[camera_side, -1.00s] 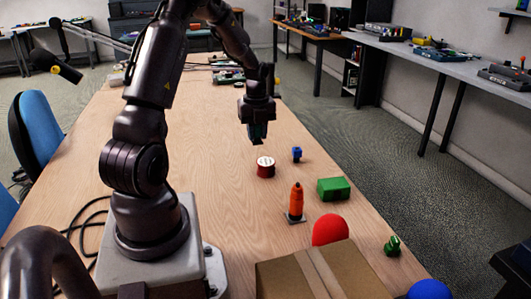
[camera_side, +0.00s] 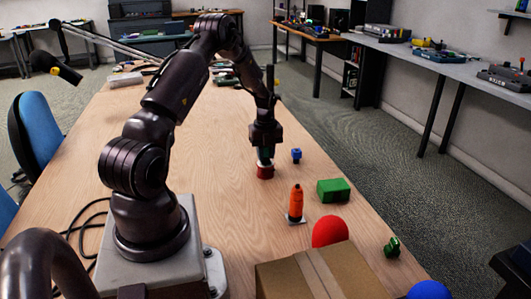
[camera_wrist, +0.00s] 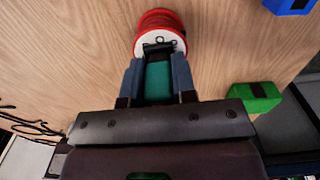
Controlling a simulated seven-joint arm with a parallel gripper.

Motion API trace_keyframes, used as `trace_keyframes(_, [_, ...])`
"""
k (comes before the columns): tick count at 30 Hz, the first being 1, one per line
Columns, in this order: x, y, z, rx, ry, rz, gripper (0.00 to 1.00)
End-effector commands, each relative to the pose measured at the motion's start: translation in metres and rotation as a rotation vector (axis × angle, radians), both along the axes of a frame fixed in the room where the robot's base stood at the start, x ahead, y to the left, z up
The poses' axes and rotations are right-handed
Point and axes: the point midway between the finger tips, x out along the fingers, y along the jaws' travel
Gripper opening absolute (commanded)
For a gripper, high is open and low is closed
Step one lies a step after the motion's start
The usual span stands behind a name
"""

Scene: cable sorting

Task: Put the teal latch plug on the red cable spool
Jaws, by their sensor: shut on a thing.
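The teal latch plug (camera_wrist: 158,80) is held between the fingers of my gripper (camera_wrist: 157,80) in the wrist view. The red cable spool (camera_wrist: 162,20), with a white top, stands on the table just beyond the plug's tip. In the side view my gripper (camera_side: 265,153) points down right over the red spool (camera_side: 265,172). The plug is mostly hidden by the fingers there. The plug's dark end overlaps the spool's white top in the wrist view; I cannot tell whether they touch.
A small blue plug (camera_side: 296,155) stands right of the spool. The wooden table left of the spool is clear.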

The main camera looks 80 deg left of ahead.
Motion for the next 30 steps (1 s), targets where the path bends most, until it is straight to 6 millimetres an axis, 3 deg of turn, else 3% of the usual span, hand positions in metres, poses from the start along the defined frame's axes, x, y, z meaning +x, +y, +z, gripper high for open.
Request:
trace_keyframes(4, [0.0, 0.0, -0.003, 0.0, 0.0, 0.001, 0.02])
trace_keyframes(5, [0.0, 0.0, -0.003, 0.0, 0.0, 0.001, 0.27])
trace_keyframes(8, [0.0, 0.0, -0.003, 0.0, -0.001, 0.001, 0.5])
trace_keyframes(20, [0.0, 0.0, 0.007, 0.001, -0.001, 0.0, 0.51])
trace_keyframes(30, [0.0, 0.001, 0.076, 0.004, -0.003, 0.001, 0.51])
